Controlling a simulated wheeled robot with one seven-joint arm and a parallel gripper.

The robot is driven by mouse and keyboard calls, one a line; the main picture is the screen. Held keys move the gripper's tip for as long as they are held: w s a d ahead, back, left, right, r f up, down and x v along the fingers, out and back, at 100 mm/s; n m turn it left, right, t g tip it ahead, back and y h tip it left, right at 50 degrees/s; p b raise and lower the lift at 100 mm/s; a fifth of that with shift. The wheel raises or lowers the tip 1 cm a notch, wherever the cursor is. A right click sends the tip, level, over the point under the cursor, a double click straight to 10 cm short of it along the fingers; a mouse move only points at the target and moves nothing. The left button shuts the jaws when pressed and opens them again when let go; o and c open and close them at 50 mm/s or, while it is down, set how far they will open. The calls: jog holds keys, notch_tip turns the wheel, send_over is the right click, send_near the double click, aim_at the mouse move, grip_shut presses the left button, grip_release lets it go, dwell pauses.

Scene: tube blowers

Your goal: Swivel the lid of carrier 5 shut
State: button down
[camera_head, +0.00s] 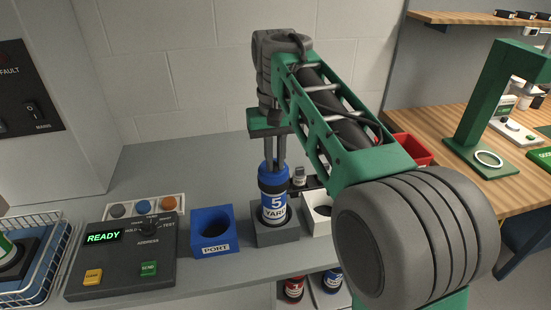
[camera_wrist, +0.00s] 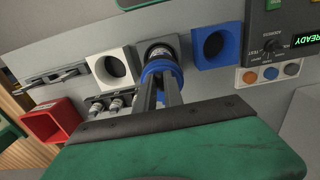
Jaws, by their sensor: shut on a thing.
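Carrier 5 (camera_head: 273,205) is a blue cylinder with a white label reading "5 YARD". It stands upright in a grey square holder (camera_head: 277,236) on the grey bench. Its blue top end (camera_head: 272,175) also shows as a blue ring in the wrist view (camera_wrist: 152,70). My gripper (camera_head: 274,162) points straight down and is shut on this top end. In the wrist view, my fingers (camera_wrist: 160,84) reach to the blue ring and cover part of it. I cannot tell how far the lid is turned.
A blue block marked "PORT" (camera_head: 213,248) stands left of the holder, and a white block (camera_head: 312,224) close on its right. Small vials (camera_head: 299,175) stand behind. A control box reading "READY" (camera_head: 125,265) is at left; a red bin (camera_head: 417,150) is right. More carriers (camera_head: 293,289) sit below.

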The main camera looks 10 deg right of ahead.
aim_at(275, 164)
jog(key=c, duration=1.4)
grip_release()
jog(key=shift+c, duration=0.2)
notch_tip(275, 164, up, 8)
jog(key=p, duration=0.2)
jog(key=shift+f+p, duration=0.1)
jog(key=shift+p, duration=0.3)
jog(key=shift+f, duration=0.1)
